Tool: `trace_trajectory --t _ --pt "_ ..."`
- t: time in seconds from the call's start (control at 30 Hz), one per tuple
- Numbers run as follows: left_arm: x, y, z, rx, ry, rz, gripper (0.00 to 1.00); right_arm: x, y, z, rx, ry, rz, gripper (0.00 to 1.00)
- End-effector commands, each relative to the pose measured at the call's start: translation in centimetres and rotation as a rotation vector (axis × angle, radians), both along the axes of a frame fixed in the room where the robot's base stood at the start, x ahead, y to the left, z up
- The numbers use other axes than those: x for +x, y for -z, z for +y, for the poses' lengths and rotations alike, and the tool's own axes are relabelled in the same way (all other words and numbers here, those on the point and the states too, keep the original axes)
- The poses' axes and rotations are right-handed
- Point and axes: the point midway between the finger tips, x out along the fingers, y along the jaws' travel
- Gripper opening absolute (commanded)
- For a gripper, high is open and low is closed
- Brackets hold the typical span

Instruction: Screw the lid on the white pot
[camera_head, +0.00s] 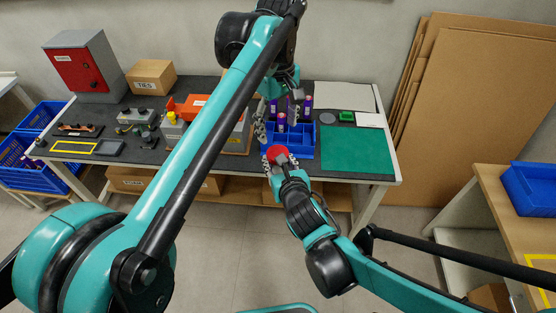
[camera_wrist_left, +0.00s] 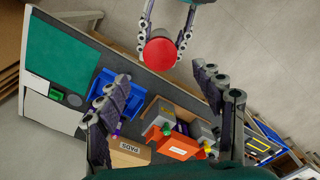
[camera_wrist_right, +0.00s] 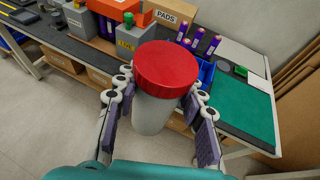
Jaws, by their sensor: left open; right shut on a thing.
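The white pot (camera_wrist_right: 153,112) is held upright between the fingers of my right gripper (camera_wrist_right: 160,120) in the right wrist view, in front of the table's edge. The red lid (camera_wrist_right: 167,67) sits on top of the pot; I cannot tell how tightly it is screwed. In the head view the lid (camera_head: 278,154) hides most of the pot, and my right gripper (camera_head: 281,163) is around it. My left gripper (camera_head: 279,118) is open and empty, above the blue crate. In the left wrist view its fingers (camera_wrist_left: 165,115) are spread apart, with the red lid (camera_wrist_left: 158,52) beyond them.
Grey and orange boxes and a PADS carton (camera_wrist_right: 167,17) stand left of the crate. Open floor lies before the table.

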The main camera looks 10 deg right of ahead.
Motion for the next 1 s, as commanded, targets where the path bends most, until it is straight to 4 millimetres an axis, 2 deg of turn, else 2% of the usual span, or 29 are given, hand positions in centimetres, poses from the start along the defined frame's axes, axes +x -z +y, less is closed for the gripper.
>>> trace_trajectory --t 0.23,0.7,1.0 --pt "0.0 0.5 0.0 0.000 0.001 -0.001 0.68 0.0 0.0 0.0 0.000 0.000 -0.001 0.00" --pt "0.0 7.0 0.0 -0.001 0.001 -0.002 0.68 0.0 0.0 0.0 0.000 0.000 -0.001 0.00" --pt "-0.1 8.0 0.0 -0.001 0.001 -0.002 0.68 0.0 0.0 0.0 0.000 0.000 -0.001 0.00"
